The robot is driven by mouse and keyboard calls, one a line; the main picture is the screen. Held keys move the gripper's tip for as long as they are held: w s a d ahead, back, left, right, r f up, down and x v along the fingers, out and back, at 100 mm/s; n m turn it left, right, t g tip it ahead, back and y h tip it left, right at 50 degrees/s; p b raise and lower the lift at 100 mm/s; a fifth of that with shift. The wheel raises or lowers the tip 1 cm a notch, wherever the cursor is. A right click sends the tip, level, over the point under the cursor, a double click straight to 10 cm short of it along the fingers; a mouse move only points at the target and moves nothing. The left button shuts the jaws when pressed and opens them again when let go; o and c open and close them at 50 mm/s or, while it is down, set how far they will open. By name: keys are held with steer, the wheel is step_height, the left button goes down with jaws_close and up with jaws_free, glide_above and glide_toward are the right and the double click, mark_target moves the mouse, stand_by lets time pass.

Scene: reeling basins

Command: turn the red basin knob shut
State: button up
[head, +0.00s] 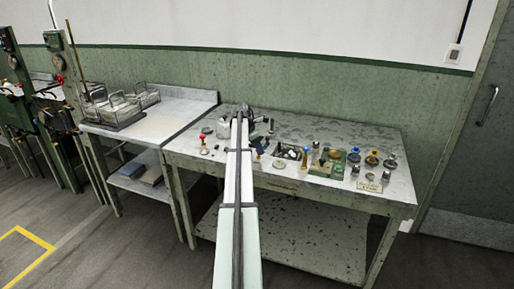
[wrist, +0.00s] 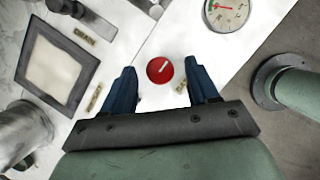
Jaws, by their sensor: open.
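The red basin knob (wrist: 159,70) is a round red disc with a white pointer line, set on a pale panel in the wrist view. The line slants from lower left to upper right. My gripper (wrist: 161,66) is open, with one dark blue finger on each side of the knob and a visible gap to each. I cannot tell how far the fingertips are above the panel. In the head view my arm runs away from the camera to the worktable (head: 388,192) and hides the knob.
In the wrist view a dial gauge (wrist: 228,13) lies upper right, a green flanged post (wrist: 295,88) right, and a dark-framed square (wrist: 60,62) left. In the head view, a red-topped stem (head: 202,141) and several small fittings stand on the worktable. Wire baskets (head: 124,108) sit left.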

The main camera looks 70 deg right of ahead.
steer(key=shift+c, duration=0.4)
steer(key=c, duration=1)
steer(key=shift+o, duration=0.2)
steer(key=m, duration=0.1)
steer(key=m+y, duration=0.1)
steer(key=m, duration=0.1)
steer(key=shift+w+d+g, duration=0.15)
steer(key=shift+d+g, duration=0.05)
steer(key=shift+g, duration=0.2)
steer(key=m, duration=0.2)
steer(key=m+y, duration=0.1)
steer(key=m, duration=0.1)
steer(key=shift+d+g+y, duration=0.15)
steer(key=shift+g+y, duration=0.15)
steer(key=m+y, duration=0.1)
steer(key=m, duration=0.3)
steer(key=shift+d, duration=0.15)
steer(key=shift+m+y, duration=0.9)
steer(key=shift+m, duration=1)
